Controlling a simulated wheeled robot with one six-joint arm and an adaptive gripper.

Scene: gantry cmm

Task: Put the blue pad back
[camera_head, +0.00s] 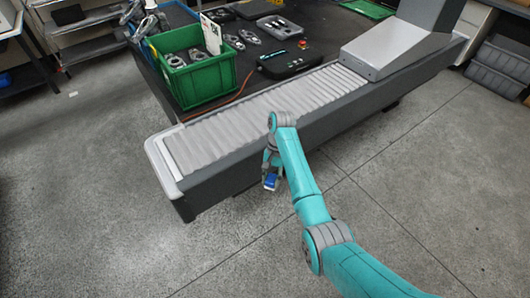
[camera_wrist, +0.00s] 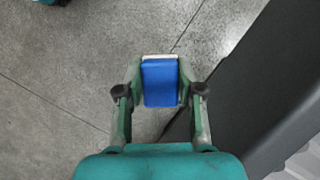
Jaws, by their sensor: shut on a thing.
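The blue pad (camera_wrist: 160,82) is a small blue block with a pale strip at its far edge. My gripper (camera_wrist: 160,88) is shut on it, with one finger on each side, in the wrist view. In the head view the blue pad (camera_head: 270,181) hangs below my gripper (camera_head: 271,168), in the air over the floor. It is just in front of the near side of the long grey machine bench and appears apart from it.
The long bench with a ribbed grey cover (camera_head: 270,103) runs diagonally behind my arm. A green crate (camera_head: 206,82) with metal parts, a black case (camera_head: 290,62) and several metal parts stand on the dark table behind. The grey floor (camera_head: 100,220) at left is clear.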

